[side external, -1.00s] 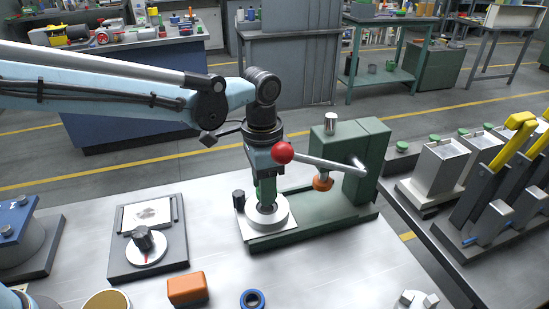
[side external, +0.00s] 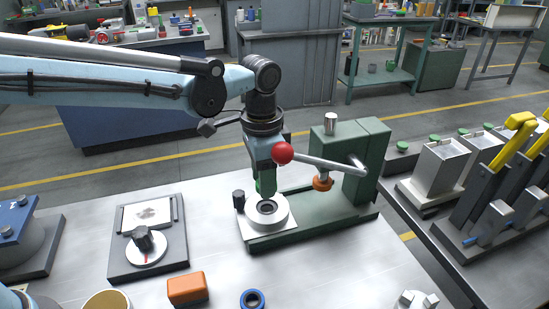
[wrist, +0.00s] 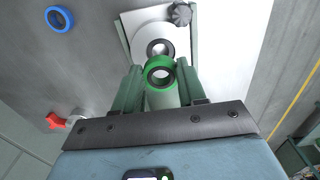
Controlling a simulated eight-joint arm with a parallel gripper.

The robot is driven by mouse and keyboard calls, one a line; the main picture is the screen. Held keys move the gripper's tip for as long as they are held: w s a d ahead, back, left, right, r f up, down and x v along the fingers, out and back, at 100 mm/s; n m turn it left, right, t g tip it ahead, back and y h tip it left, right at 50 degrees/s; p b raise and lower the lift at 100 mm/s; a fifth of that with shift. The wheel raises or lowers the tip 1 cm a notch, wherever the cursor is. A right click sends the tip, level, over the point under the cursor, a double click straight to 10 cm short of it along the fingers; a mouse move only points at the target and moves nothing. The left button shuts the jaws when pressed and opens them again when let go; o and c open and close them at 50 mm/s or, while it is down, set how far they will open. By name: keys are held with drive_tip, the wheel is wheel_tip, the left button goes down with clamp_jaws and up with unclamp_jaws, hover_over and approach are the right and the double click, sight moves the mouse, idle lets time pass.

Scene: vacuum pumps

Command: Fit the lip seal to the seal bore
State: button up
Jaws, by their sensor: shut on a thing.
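A green ring, which looks like the lip seal (wrist: 158,91), is between the fingers of my gripper (wrist: 160,80) in the wrist view. In the side view only a bit of its green shows at my gripper (side external: 265,187). The fingers are shut on it. The seal bore (side external: 267,207) is the dark round opening in a white round housing (side external: 282,217) on the green press base. It also shows in the wrist view as the bore (wrist: 160,48), just beyond the green ring. The ring is apart from the bore and appears above it.
A green press (side external: 345,160) stands to the right, its lever with red ball knob (side external: 282,153) close beside my gripper. A dark knob (side external: 239,201) sits at the housing's left. A blue ring (side external: 253,299) and orange block (side external: 187,290) lie in front. The table between is clear.

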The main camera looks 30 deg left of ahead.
drive_tip(key=shift+f, duration=1.95)
drive_tip(key=shift+f, duration=0.15)
drive_tip(key=shift+f, duration=0.35)
drive_tip(key=shift+f, duration=0.15)
drive_tip(key=o, duration=1.1)
wheel_tip(320, 180, up, 12)
drive_tip(key=shift+r, duration=0.1)
